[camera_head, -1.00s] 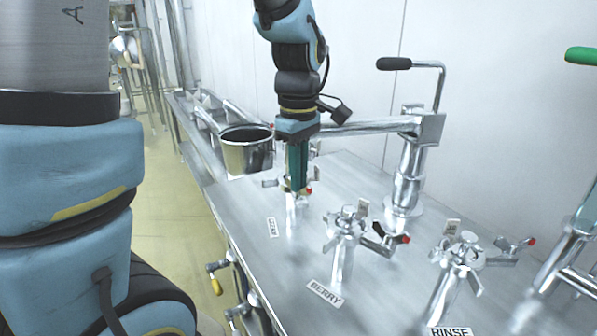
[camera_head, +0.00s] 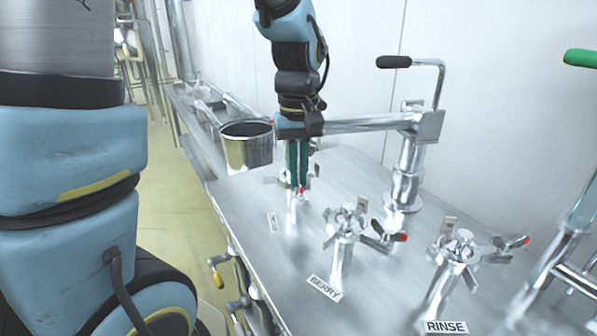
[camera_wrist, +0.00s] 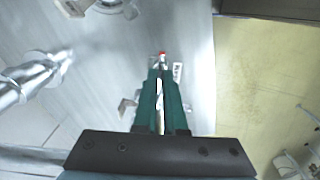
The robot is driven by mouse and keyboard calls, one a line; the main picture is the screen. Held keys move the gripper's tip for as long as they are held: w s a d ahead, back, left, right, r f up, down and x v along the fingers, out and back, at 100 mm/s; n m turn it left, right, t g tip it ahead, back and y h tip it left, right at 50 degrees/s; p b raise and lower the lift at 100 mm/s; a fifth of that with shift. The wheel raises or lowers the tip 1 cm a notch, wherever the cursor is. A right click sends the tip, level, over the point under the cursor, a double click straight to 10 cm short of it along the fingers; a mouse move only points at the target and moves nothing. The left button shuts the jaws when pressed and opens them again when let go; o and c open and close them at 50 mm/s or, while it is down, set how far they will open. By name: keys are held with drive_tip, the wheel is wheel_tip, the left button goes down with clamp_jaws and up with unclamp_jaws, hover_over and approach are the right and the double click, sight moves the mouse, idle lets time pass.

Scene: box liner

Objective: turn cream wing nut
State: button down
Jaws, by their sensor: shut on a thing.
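My gripper (camera_head: 299,182) points down at the farthest of the metal valves on the steel counter. Its green fingers are shut on that valve's wing nut (camera_head: 317,170), whose middle they largely hide. A red tip shows just beside the fingertips. In the wrist view, the fingers (camera_wrist: 161,85) stand close together, with a metal wing (camera_wrist: 127,106) to their left and the red tip just past their ends. A small label (camera_head: 273,222) lies in front of this valve, but its word is too small to read.
The BERRY valve (camera_head: 345,232) and RINSE valve (camera_head: 457,255) stand nearer. A lever post (camera_head: 407,175) with a black handle stands behind, and its horizontal arm runs close to my wrist. A metal pot (camera_head: 247,150) is just left of my gripper. A wall closes the back.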

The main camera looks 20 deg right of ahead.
idle(0.5)
drive_tip(key=c, duration=1)
unclamp_jaws()
wheel_tip(320, 180, up, 11)
drive_tip(key=shift+f+b, duration=0.1)
drive_tip(key=shift+b, duration=0.6)
drive_tip(key=shift+m+t, duration=0.3)
drive_tip(key=shift+t, duration=0.5)
drive_tip(key=a+f, duration=0.5)
drive_tip(key=a, duration=0.1)
drive_tip(key=a+f, duration=0.5)
drive_tip(key=a, duration=0.2)
drive_tip(key=w+a+f, duration=0.1)
drive_tip(key=a+f, duration=0.5)
drive_tip(key=a, duration=0.1)
drive_tip(key=shift+w+a, duration=0.1)
drive_tip(key=shift+a, duration=0.1)
